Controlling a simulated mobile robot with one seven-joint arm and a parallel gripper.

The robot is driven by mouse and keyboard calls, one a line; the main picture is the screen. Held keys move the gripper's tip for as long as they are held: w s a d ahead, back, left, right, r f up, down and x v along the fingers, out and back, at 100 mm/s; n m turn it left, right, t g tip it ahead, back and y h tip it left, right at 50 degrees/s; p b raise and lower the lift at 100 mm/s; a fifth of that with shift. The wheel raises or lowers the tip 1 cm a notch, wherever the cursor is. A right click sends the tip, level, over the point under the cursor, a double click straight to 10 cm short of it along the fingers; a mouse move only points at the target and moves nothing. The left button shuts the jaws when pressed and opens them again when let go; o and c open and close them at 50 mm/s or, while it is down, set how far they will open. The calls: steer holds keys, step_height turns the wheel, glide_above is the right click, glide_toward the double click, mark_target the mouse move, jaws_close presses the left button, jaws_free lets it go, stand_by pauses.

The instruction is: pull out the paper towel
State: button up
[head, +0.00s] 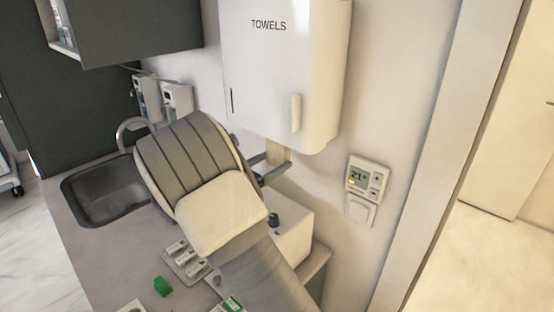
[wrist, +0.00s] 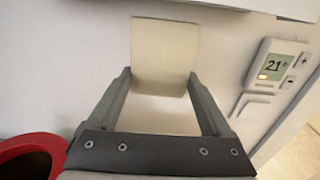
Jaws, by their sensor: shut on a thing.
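The white towel dispenser (head: 290,65), marked TOWELS, hangs on the wall in the head view. A cream paper towel (head: 279,150) hangs from its underside; it also shows in the wrist view (wrist: 165,45) as a pale sheet. My gripper (wrist: 159,80) is below the dispenser, with its two fingers at the left and right edges of the sheet. It is shut on the paper towel near the sheet's lower part. In the head view my arm covers part of the counter and some of my gripper.
A thermostat (head: 366,178) is on the wall to the right, above a switch. A sink (head: 105,192) is set in the counter at left. A red-rimmed round opening (wrist: 45,143) shows at the lower left of the wrist view.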

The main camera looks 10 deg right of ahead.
steer(key=p+v, duration=0.1)
steer(key=v, duration=0.7)
steer(key=shift+s, duration=0.15)
stand_by(0.4)
